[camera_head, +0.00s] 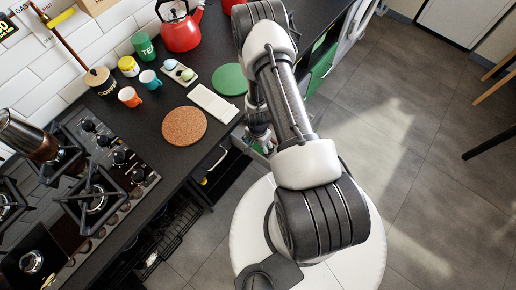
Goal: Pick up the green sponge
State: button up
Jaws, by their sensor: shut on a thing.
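My arm reaches up from the bottom of the view and folds back down, with its wrist beside the counter's front edge. My gripper (264,142) points down at a partly open drawer (249,152) under the counter. Its fingers are small, dark and partly covered by my arm. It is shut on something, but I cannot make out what. I cannot clearly make out a green sponge. A small greenish item (187,75) lies in a little tray on the counter, too small to identify.
The counter holds a cork mat (184,126), a green round mat (229,79), a white slab (212,103), an orange mug (130,97), a blue mug (150,79) and a red kettle (181,32). A gas hob (85,190) is at left.

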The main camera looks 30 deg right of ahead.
aim_at(258, 148)
jog(key=shift+c, duration=0.4)
notch_tip(258, 148, up, 20)
jog(key=p, duration=0.5)
jog(key=shift+p, duration=0.3)
